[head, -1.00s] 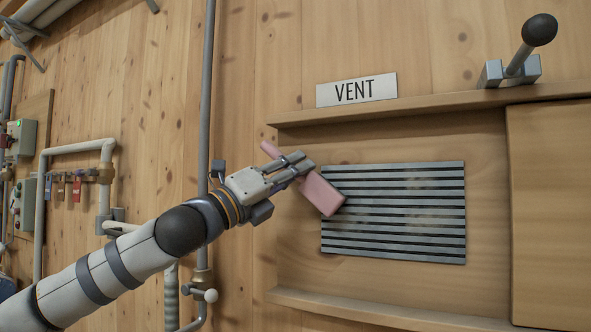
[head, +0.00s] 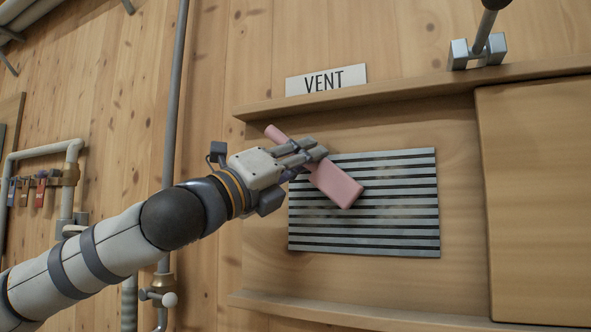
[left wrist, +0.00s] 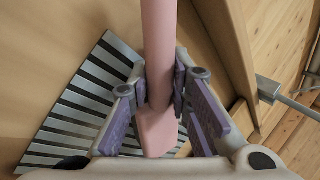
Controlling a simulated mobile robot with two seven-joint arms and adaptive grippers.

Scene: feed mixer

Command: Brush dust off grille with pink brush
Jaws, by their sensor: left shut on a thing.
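The pink brush (head: 337,186) is held tilted in my left gripper (head: 318,153), its handle end up to the left and its wide block end down to the right. The block end is in front of the upper left part of the grille (head: 400,205); I cannot tell whether it touches. The grille is a slatted grey metal panel with pale dusty patches near its middle. In the left wrist view the gripper fingers close around the pink brush (left wrist: 158,60), with the grille (left wrist: 75,115) behind it to the left. My right gripper is not in view.
A VENT sign (head: 326,80) stands above a wooden ledge (head: 400,92) over the grille. A wooden panel (head: 540,200) bounds the right side. A lever mount (head: 478,50) sits on the ledge. A grey vertical pipe (head: 176,100) runs behind my left arm.

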